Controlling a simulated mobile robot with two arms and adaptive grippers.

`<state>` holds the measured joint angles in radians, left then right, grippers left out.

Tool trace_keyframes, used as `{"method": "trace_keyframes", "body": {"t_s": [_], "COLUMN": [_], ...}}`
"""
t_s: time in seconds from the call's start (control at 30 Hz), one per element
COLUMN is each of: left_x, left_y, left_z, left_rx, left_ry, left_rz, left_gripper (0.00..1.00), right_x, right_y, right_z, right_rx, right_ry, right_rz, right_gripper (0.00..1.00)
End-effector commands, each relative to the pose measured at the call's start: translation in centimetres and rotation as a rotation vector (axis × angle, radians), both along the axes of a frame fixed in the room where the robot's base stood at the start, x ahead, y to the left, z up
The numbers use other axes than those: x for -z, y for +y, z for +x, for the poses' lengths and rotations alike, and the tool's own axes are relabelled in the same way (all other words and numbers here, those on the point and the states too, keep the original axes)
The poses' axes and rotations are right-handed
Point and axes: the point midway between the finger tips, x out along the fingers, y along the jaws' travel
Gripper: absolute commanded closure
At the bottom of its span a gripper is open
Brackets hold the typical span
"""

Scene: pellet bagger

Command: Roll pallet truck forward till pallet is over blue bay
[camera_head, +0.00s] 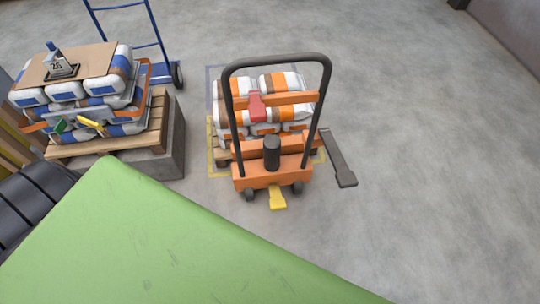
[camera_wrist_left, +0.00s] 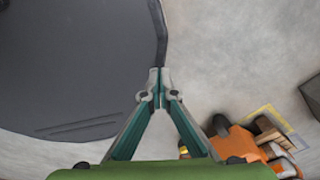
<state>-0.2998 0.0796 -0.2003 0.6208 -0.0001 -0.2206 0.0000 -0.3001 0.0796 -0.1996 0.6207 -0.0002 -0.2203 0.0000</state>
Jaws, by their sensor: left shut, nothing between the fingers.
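The orange pallet truck (camera_head: 250,181) stands in the middle of the head view, with its black hoop handle (camera_head: 275,60) upright. Its fork end points away from me, under a wooden pallet (camera_head: 222,160) loaded with orange-and-white bags (camera_head: 280,82). The pallet is mostly hidden by truck and bags; a yellow floor outline (camera_head: 210,168) shows around its near end. A faint blue outline (camera_head: 208,82) lies just beyond. My left gripper (camera_wrist_left: 159,72) is shut and empty in the left wrist view, apart from the truck (camera_wrist_left: 240,145). My right gripper is out of view.
A second pallet (camera_head: 100,142) with blue-and-white bags stands on a grey block (camera_head: 172,150) at left. A blue hand truck (camera_head: 150,45) is behind it. A dark flat bar (camera_head: 338,158) is right of the truck. A green surface (camera_head: 140,240) fills the foreground. Floor at right is clear.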

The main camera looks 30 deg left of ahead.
Motion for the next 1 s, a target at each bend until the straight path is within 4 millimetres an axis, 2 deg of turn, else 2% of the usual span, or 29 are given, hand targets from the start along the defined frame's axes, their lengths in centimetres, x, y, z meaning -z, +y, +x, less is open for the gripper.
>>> {"method": "trace_keyframes", "body": {"t_s": [0.2, 0.23, 0.33, 0.37, 0.47, 0.57, 0.67, 0.7, 0.77, 0.8, 0.87, 0.9, 0.97, 1.0], "left_x": [0.0, 0.0, 0.0, 0.0, -0.4, -2.0, -5.3, -7.1, -10.2, -12.5, -16.3, -19.0, -23.4, -26.5], "left_y": [0.0, 0.0, 0.0, 0.0, 0.1, -0.1, -0.1, 0.0, 0.2, 0.4, 0.8, 1.0, 1.4, 1.6], "left_z": [0.0, 0.0, 0.0, 0.0, 0.9, 4.6, 10.6, 13.4, 17.5, 20.1, 23.9, 26.3, 29.6, 31.6], "left_rx": [0.000, 0.000, 0.000, -0.001, -0.030, -0.130, -0.304, -0.385, -0.507, -0.582, -0.689, -0.755, -0.842, -0.894], "left_ry": [-0.001, -0.001, -0.001, 0.000, -0.015, -0.068, -0.156, -0.198, -0.259, -0.298, -0.356, -0.392, -0.445, -0.477], "left_rz": [0.000, 0.000, 0.000, 0.000, -0.005, -0.030, -0.086, -0.120, -0.179, -0.222, -0.296, -0.350, -0.435, -0.496], "left_gripper": [1.00, 0.95, 0.69, 0.66, 0.66, 0.66, 0.66, 0.66, 0.66, 0.66, 0.66, 0.66, 0.66, 0.66], "right_x": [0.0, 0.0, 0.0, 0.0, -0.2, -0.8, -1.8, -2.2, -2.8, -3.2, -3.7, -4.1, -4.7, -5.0], "right_y": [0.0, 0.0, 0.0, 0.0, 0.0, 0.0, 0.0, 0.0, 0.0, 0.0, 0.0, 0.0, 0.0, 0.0], "right_z": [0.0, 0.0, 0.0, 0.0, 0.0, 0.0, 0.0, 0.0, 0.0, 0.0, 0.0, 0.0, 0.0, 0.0], "right_rx": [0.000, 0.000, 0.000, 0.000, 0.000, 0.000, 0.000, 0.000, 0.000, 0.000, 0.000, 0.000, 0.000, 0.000], "right_ry": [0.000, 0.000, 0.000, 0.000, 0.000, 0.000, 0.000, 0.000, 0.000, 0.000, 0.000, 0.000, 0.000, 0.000], "right_rz": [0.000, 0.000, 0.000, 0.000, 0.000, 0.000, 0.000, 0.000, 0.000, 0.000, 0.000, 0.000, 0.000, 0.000], "right_gripper": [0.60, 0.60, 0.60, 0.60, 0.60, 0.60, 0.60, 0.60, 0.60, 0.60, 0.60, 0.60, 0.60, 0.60]}}
